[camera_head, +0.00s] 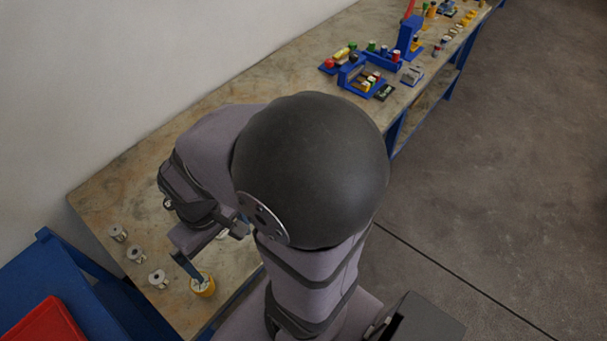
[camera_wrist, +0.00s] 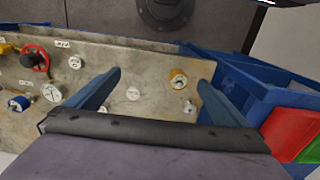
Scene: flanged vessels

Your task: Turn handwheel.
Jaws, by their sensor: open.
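My gripper (camera_wrist: 160,78) is open, its two blue fingers spread apart in the wrist view with nothing held between them. A yellow-rimmed round fitting with a pale face (camera_wrist: 178,78) shows between the fingers, nearer the right one. It appears to be the yellow piece (camera_head: 203,285) near the bench's end in the head view, where one blue finger tip overlaps it; contact cannot be told. A red spoked handwheel (camera_wrist: 36,58) lies at the upper left of the wrist view, outside the fingers. In the head view my arm hides much of the gripper.
Several pale flanged pieces, such as one (camera_head: 158,279), stand along the bench (camera_head: 105,190). A blue container (camera_wrist: 245,85) with red and green parts is close to the right finger. Racks and coloured parts (camera_head: 365,75) stand farther along the bench. A wall runs behind.

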